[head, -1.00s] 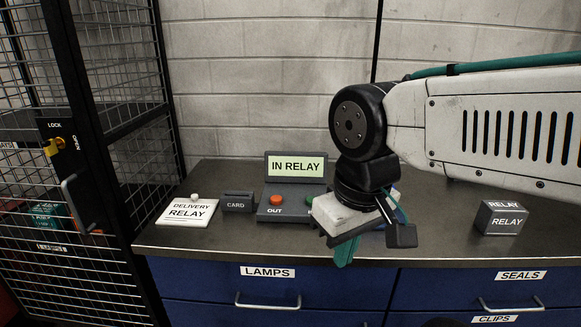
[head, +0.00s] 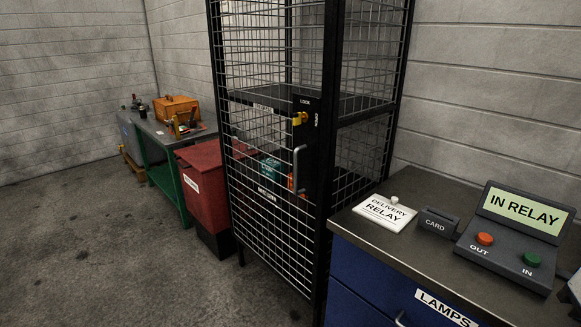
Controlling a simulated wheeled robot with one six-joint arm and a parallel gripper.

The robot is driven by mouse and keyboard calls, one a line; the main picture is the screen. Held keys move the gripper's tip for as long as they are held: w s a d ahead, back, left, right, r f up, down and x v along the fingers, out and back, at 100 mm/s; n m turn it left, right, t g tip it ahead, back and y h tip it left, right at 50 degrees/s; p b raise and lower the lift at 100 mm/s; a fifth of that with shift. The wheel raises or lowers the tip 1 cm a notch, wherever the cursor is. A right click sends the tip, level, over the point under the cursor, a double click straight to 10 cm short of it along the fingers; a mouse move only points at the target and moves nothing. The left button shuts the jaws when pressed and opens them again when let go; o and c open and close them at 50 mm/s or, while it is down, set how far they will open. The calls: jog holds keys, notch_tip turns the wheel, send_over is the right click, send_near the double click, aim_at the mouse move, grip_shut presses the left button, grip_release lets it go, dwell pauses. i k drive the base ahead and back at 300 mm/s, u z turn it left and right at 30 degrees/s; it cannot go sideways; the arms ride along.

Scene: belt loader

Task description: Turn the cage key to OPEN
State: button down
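The cage (head: 270,180) is a black frame with wire mesh, standing upright left of the blue cabinet. Its yellow key (head: 299,119) sits in a black lock plate (head: 306,140) on the cage door. LOCK is printed above the key and OPEN to its right. The key appears to point left, away from OPEN, but it is small and its exact angle is hard to tell. A grey door handle (head: 298,169) is below it. The door looks closed. My gripper is out of view; only a pale bit shows at the lower right edge.
A counter holds a DELIVERY RELAY plate (head: 385,211), a CARD slot box (head: 438,222) and an IN RELAY panel (head: 517,235) with OUT and IN buttons. A red bin (head: 207,180) and green-legged bench (head: 165,145) stand left of the cage. Floor (head: 110,245) in front is clear.

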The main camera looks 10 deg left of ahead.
aim_at(298, 117)
jog(key=z, duration=0.1)
jog(key=k, duration=0.45)
jog(key=u, duration=0.75)
jog(key=i, duration=1)
